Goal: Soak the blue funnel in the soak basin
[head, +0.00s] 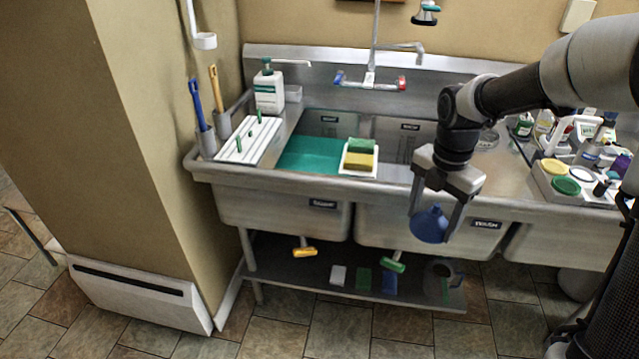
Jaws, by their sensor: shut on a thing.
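My gripper (432,227) is shut on the blue funnel (429,222). The funnel hangs between the two fingers, in front of the front wall of the middle sink basin and below the rim in the picture. The left sink basin (282,206) shows a flat teal surface inside, which looks like liquid. The middle basin (386,222) is partly hidden by my gripper and arm. Both carry small dark labels on the front, too small to read surely.
A white tray (344,171) with green and yellow sponges sits across the divider. A ribbed white rack (242,156), a soap bottle (269,90) and brush holders stand left. Bottles and coloured lids crowd the right counter. A faucet (370,79) rises behind. A lower shelf (315,275) holds small items.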

